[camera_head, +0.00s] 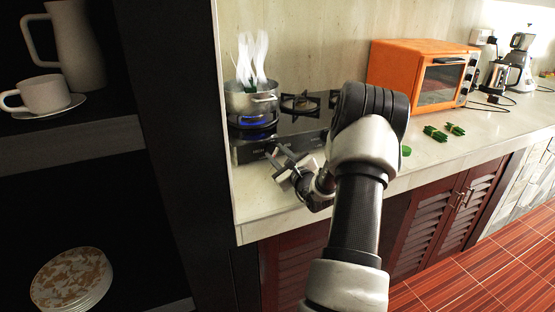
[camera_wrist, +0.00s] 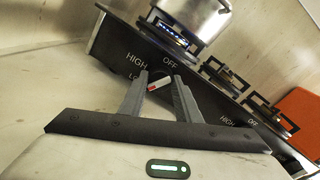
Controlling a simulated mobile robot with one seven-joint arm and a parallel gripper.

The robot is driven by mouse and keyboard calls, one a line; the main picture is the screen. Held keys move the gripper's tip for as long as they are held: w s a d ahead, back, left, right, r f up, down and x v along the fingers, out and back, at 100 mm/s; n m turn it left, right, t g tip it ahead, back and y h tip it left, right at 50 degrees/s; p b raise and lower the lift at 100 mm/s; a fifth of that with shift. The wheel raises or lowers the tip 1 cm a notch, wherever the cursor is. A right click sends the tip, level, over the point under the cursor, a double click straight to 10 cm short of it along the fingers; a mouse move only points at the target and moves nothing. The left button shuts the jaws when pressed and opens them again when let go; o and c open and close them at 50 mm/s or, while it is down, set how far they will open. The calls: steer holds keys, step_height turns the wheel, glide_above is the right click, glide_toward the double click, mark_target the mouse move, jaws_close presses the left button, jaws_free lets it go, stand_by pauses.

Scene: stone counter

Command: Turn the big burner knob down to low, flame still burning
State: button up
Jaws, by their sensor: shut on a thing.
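The big burner knob (camera_wrist: 158,85) shows in the wrist view between my fingers, with a tilted white-and-red mark on its face. My gripper (camera_wrist: 160,77) is shut on it, one finger on each side. OFF, HIGH and a partly covered LO label stand around the knob on the black stove front (camera_wrist: 116,45). Which label the mark points to, I cannot tell. In the head view my gripper (camera_head: 281,164) is at the stove front and the knob is hidden. A blue flame burns on the big burner (camera_head: 253,120), also seen in the wrist view (camera_wrist: 171,36).
A steaming metal pot (camera_head: 250,100) stands on the lit burner. A second burner (camera_head: 300,103) to its right is bare. An orange oven (camera_head: 416,75) and green pieces (camera_head: 435,133) are farther right on the counter. A dark shelf with dishes (camera_head: 72,285) is at left.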

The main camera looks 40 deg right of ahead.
steer(key=shift+n+b, duration=0.9)
steer(key=shift+n, duration=0.1)
steer(key=o, duration=1)
steer(key=shift+s, duration=0.1)
steer(key=s+a, duration=0.1)
steer(key=s, duration=0.4)
steer(key=s+a+p, duration=0.1)
steer(key=s, duration=0.5)
steer(key=s+a, duration=0.1)
steer(key=s, duration=0.5)
steer(key=shift+a+r, duration=0.1)
steer(key=shift+r, duration=0.25)
